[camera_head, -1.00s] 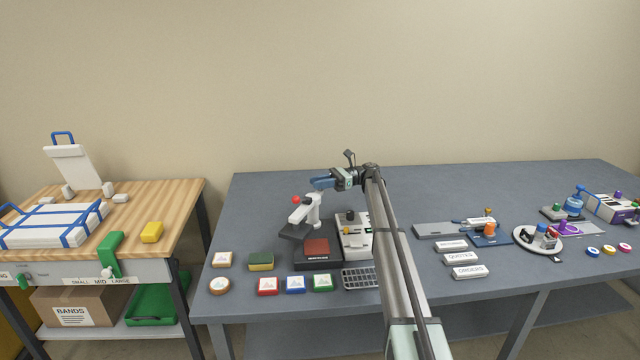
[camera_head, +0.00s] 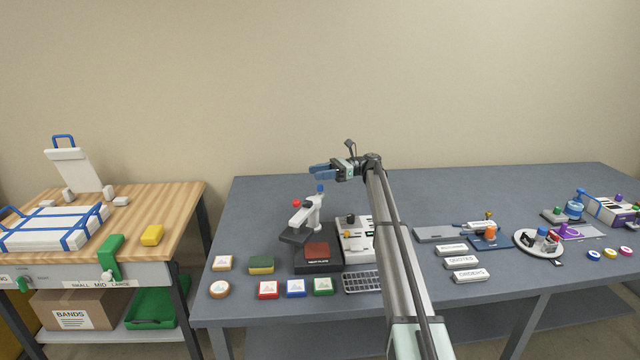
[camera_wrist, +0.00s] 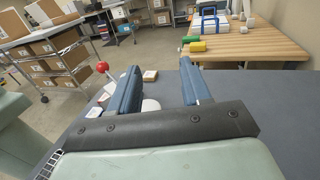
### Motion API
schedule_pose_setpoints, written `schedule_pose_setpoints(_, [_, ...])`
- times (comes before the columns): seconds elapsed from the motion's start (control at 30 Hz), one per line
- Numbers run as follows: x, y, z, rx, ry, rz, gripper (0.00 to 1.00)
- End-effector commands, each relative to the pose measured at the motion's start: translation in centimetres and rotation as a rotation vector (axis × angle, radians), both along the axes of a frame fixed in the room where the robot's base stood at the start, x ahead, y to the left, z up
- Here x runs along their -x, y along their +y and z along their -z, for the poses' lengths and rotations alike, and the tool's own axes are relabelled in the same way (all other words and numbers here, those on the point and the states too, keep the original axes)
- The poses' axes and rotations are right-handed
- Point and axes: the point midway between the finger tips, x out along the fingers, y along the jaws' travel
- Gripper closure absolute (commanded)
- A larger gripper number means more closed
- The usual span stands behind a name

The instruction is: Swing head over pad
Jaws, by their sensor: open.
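The swing head (camera_head: 301,221) is a white arm on a post with a dark plate at its front, a red knob (camera_head: 296,203) and a blue knob (camera_head: 320,189) on top. It stands over the left part of a black base, beside the reddish-brown pad (camera_head: 317,249), which is uncovered. My gripper (camera_head: 315,171) is open and empty, above and just behind the blue knob, apart from it. In the wrist view its two blue fingers are spread (camera_wrist: 158,88), and the red knob (camera_wrist: 102,67) shows to their left.
A white machine (camera_head: 357,238) with a keypad stands right of the base. Several coloured blocks (camera_head: 295,287) and a sponge (camera_head: 261,264) lie in front and left. A wooden bench (camera_head: 170,205) stands at the left. The back of the grey table is clear.

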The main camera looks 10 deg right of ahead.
Motion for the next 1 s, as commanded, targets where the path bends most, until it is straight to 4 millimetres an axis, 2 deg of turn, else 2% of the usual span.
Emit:
schedule_pose_setpoints(0.1, [0.0,0.0,-2.0,-0.001,-0.002,0.000,0.52])
schedule_pose_setpoints(0.3, [0.0,0.0,-4.2,-0.001,-0.001,0.000,0.52])
schedule_pose_setpoints(0.5, [0.0,0.0,-4.9,-0.001,0.000,0.000,0.52])
schedule_pose_setpoints(0.77, [0.0,0.0,-4.9,-0.001,0.000,0.000,0.52])
schedule_pose_setpoints(0.9, [0.1,1.5,-5.2,-0.001,-0.003,-0.015,0.52])
schedule_pose_setpoints(1.0, [0.7,3.5,-7.4,0.002,-0.026,-0.035,0.52])
